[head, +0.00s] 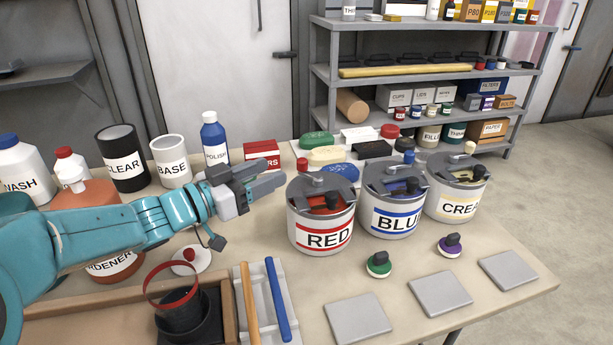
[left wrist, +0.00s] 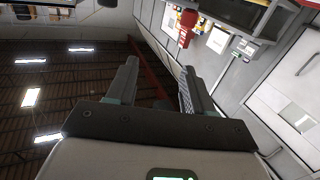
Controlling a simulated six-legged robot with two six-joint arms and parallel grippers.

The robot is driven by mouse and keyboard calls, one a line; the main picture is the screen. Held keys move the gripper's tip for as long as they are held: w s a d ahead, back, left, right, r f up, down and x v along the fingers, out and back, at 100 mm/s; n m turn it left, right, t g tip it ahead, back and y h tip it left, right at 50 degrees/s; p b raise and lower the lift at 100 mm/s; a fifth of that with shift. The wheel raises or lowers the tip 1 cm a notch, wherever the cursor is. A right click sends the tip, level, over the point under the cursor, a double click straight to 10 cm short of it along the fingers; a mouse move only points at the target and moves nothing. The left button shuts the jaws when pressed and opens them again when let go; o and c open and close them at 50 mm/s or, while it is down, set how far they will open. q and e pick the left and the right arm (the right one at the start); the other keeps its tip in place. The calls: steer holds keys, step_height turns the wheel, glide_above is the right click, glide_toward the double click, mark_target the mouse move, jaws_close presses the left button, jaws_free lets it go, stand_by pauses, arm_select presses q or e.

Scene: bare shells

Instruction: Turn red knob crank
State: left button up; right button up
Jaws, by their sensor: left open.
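The can labelled RED (head: 322,238) stands on the table with a grey lid and a crank on top. The red knob (head: 309,164) is at the upper left of that lid. My left gripper (head: 276,173) is open and empty, just left of the red knob and apart from it, at about lid height in the picture. In the left wrist view its two fingers (left wrist: 158,78) stand apart with nothing between them; the can and knob do not show there. My right gripper is not in view.
The BLUE can (head: 396,219) and the cream can (head: 452,201) stand to the right. Bottles and pots, including a blue polish bottle (head: 214,138), stand behind my left arm. A tray (head: 268,285) with two rods lies in front. Grey tiles (head: 441,294) lie at front right.

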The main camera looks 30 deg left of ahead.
mark_target(298, 163)
arm_select(q)
steer(key=s+a+f+y+b, duration=0.1)
steer(key=s+a+f+b, duration=0.1)
steer(key=a+f+b, duration=0.15)
steer(key=shift+n, duration=0.3)
steer(key=b+x, duration=0.1)
steer(key=x, duration=0.7)
steer(key=b+x, duration=0.1)
steer(key=x, duration=0.7)
steer(key=shift+w+r, duration=0.15)
steer(key=shift+w, duration=0.25)
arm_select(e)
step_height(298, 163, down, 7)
